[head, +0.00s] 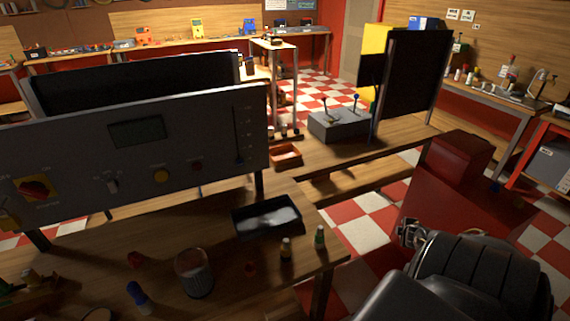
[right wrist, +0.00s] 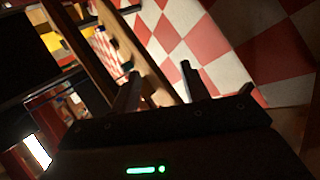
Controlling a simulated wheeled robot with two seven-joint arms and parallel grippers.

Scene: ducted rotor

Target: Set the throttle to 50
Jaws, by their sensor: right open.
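A grey control panel (head: 130,175) stands on the wooden bench at the left in the head view. A vertical slider slot (head: 238,135) with scale marks runs near its right edge; it may be the throttle, but its labels and exact setting are too small to read. The panel also has a dark display (head: 137,131), a red rotary switch (head: 35,189) and a yellow button (head: 161,176). My right gripper (head: 408,233) is well to the right of the panel, beyond the bench edge. In the right wrist view its fingers (right wrist: 160,72) are apart with nothing between them. My left gripper is not in view.
A grey box with two sticks (head: 340,122) and an orange bin (head: 286,155) sit farther back.

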